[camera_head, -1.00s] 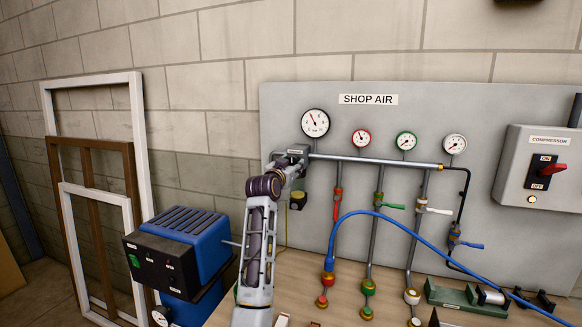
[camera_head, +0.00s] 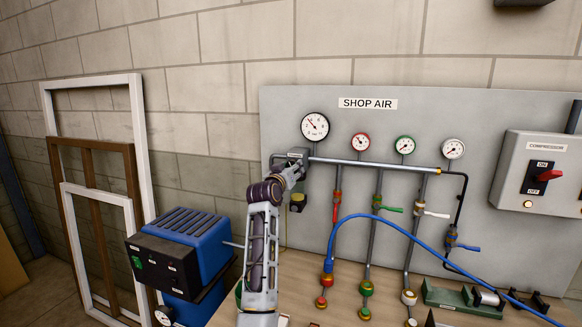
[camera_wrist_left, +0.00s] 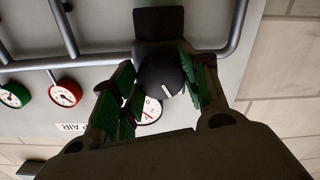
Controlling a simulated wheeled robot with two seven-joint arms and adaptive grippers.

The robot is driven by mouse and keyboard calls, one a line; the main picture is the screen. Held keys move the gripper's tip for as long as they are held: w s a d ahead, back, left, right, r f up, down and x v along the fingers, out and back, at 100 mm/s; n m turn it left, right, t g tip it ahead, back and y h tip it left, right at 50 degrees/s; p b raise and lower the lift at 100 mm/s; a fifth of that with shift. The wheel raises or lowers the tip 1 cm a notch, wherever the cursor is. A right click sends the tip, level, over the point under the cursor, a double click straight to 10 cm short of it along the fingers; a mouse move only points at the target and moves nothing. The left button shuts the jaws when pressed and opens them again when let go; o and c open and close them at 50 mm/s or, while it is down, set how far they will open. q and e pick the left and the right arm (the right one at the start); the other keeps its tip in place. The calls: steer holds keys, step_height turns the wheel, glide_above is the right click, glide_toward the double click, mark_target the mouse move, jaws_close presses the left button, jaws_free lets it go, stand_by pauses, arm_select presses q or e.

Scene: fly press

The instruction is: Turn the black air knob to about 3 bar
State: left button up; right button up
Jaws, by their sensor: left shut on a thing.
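The black air knob (camera_wrist_left: 160,76) shows in the left wrist view, round with a white line mark on its face. My left gripper (camera_wrist_left: 162,90) is shut on it, with green-padded fingers on both sides. In the head view my left arm reaches up to the regulator (camera_head: 297,155) and hides the knob. The large white gauge (camera_head: 315,127) is just above; its needle points to the upper left, but its figures are too small to read. The gauge is partly hidden behind the knob in the left wrist view (camera_wrist_left: 150,110). My right gripper is not in view.
Small red (camera_head: 361,142), green (camera_head: 404,145) and white (camera_head: 453,149) gauges line the pipe to the right. Valves and a blue hose (camera_head: 420,247) hang below. A blue machine (camera_head: 190,245) stands left of my arm. A compressor switch box (camera_head: 545,172) is at right.

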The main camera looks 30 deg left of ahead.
arm_select(q)
steer(key=shift+n, duration=0.5)
steer(key=o, duration=1)
steer(key=shift+v, duration=5.95)
steer(key=shift+f, duration=0.1)
